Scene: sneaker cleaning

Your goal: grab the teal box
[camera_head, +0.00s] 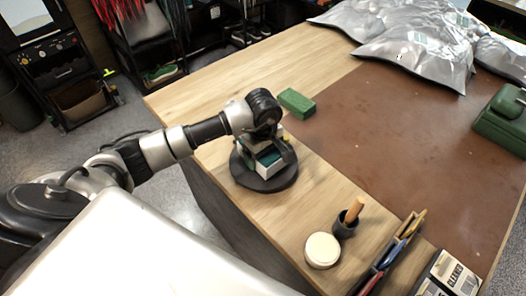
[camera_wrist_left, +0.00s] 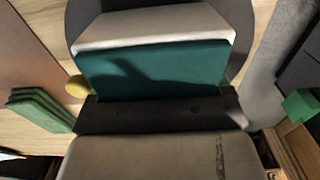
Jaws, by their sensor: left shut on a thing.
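The teal box (camera_head: 268,162) is a small box with teal and white faces, at the black round stand (camera_head: 253,181) on the near left part of the table. In the left wrist view the teal box (camera_wrist_left: 150,72) fills the upper middle, teal with a pale cream side. My left gripper (camera_head: 272,147) reaches down from above and is shut on the teal box. The arm and fingers hide part of the box. I cannot tell whether the box rests on the stand or is just above it. My right gripper is not in view.
A green block (camera_head: 297,103) lies just behind the stand. A round white-topped container (camera_head: 322,250), a dark cup (camera_head: 344,226) with a wooden handle and a rack stand near the front. Silver bags (camera_head: 415,45) and a green case (camera_head: 503,120) lie farther off. The brown mat's middle is clear.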

